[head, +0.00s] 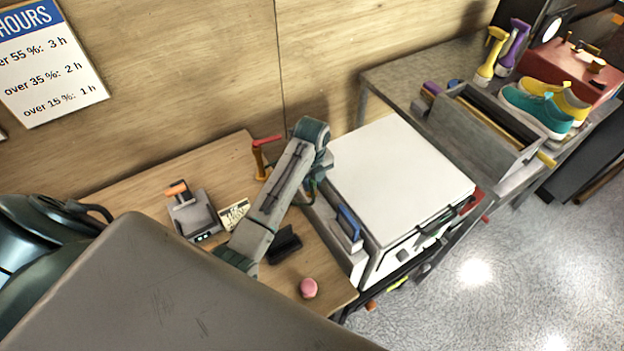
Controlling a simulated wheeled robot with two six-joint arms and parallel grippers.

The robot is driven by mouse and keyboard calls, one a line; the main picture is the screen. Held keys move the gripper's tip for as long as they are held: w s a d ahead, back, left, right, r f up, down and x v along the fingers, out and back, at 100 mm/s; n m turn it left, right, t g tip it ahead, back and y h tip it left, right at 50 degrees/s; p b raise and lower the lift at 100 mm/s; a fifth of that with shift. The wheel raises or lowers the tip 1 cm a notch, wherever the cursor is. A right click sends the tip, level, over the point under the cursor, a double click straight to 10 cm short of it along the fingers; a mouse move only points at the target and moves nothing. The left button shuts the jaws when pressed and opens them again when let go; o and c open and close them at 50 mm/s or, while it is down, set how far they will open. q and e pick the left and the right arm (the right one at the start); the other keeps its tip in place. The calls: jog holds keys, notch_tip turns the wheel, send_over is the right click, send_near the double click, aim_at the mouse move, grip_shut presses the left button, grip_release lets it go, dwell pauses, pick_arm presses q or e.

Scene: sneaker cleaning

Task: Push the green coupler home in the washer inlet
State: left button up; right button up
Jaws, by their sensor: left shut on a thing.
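My left arm reaches across the bench to the washer's left side. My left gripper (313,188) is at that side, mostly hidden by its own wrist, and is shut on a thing. A little green shows at the jaws, which fits the green coupler (312,197), but it is small and mostly covered. The washer inlet is hidden behind my arm, so I cannot tell how deep the coupler sits. My right gripper is not in view.
The wooden bench (150,186) holds an orange tap with a red lever (259,158), a grey device (194,214), a card (235,214), a black block (285,245) and a pink ball (308,288). A grey crate (480,135) and sneakers (540,108) stand at back right.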

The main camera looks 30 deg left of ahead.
pick_arm(q)
jog(key=shift+f, duration=0.85)
jog(key=o, duration=1)
jog(key=shift+s, duration=0.1)
